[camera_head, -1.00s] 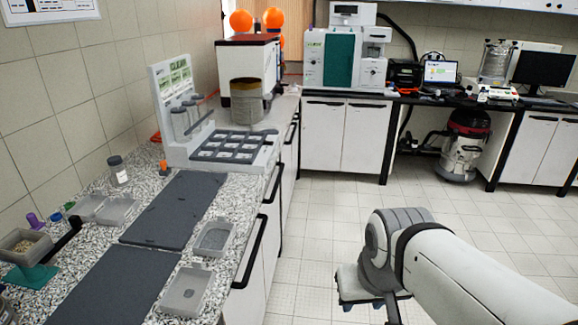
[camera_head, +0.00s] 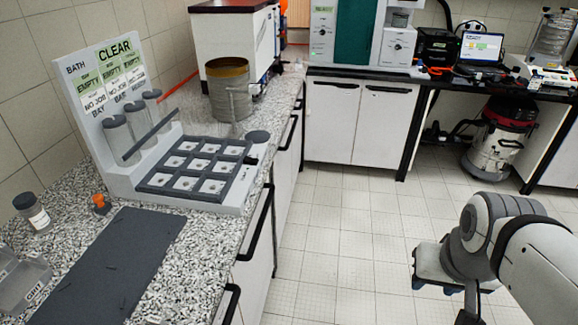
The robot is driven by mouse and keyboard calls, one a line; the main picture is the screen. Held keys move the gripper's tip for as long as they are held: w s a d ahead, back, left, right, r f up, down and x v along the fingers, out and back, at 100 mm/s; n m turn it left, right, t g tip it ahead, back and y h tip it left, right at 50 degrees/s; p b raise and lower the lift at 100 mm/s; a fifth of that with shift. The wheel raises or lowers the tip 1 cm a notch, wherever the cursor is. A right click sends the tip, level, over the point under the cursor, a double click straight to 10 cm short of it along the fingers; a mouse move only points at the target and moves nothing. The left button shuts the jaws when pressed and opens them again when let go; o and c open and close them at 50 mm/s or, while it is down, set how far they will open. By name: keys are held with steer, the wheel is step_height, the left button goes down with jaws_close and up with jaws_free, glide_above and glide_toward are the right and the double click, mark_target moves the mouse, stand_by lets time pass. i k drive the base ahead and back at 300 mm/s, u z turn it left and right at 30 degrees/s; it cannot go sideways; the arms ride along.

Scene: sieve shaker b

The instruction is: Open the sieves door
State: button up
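No label reading "sieves" is legible, so I cannot tell which door it is. Shut white cabinet doors with black handles run under the left counter; the nearer door (camera_head: 262,262) has a long black handle (camera_head: 257,225). Two more shut white doors, a left one (camera_head: 330,125) and a right one (camera_head: 385,130), stand under the back bench. My arm enters at the lower right. My gripper (camera_head: 435,280) hangs over the floor, apart from every door. Its fingers are too unclear to show whether it is open or shut.
The granite counter (camera_head: 90,190) holds a grey rack unit (camera_head: 230,205), a metal sieve stack (camera_head: 230,95), a dark mat (camera_head: 115,260) and a jar (camera_head: 32,212). A red-and-black vacuum (camera_head: 500,135) stands at the back right. The tiled floor (camera_head: 340,230) between is clear.

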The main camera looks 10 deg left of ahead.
mark_target(253, 266)
steer(key=u, duration=0.2)
steer(key=i, duration=0.7)
steer(key=u, duration=0.5)
steer(key=k, duration=0.85)
steer(key=u, duration=0.15)
steer(key=i, duration=0.85)
steer(key=z, duration=0.05)
